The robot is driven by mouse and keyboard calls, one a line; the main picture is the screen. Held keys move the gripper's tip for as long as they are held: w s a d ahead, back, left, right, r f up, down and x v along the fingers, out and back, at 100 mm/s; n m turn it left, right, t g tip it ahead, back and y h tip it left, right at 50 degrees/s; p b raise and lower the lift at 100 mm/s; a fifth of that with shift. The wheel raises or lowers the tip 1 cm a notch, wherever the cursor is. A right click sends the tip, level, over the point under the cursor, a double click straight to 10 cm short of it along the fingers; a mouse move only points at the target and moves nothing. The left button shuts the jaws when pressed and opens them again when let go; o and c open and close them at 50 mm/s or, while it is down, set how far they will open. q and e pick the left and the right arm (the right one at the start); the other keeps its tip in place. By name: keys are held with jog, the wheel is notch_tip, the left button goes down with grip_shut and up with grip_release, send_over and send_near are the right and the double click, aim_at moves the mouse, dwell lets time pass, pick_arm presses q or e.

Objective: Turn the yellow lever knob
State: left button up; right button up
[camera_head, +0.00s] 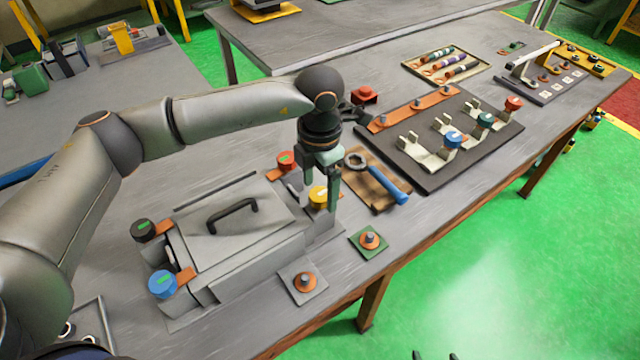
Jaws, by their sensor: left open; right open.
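The yellow lever knob (318,197) sits at the right back corner of the grey box fixture (250,255) on the table. My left gripper (321,194) points down at it, with its two greenish fingers apart, one on each side of the knob. I cannot tell whether the fingers touch it. The fingers and a dark wrist hide part of the knob and its lever. Dark tips that look like my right gripper (418,354) show at the bottom edge, over the green floor, away from the table; most of it is out of view.
A red knob (286,160), black knob (143,230) and blue knob (162,284) stand at the fixture's other corners. A wrench with a blue handle (390,187) lies close on the right. A dark board (440,165) with clips lies beyond. Two small bolt plates sit in front.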

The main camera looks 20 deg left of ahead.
pick_arm(q)
jog(key=shift+f, duration=0.35)
grip_shut()
dwell(0.5)
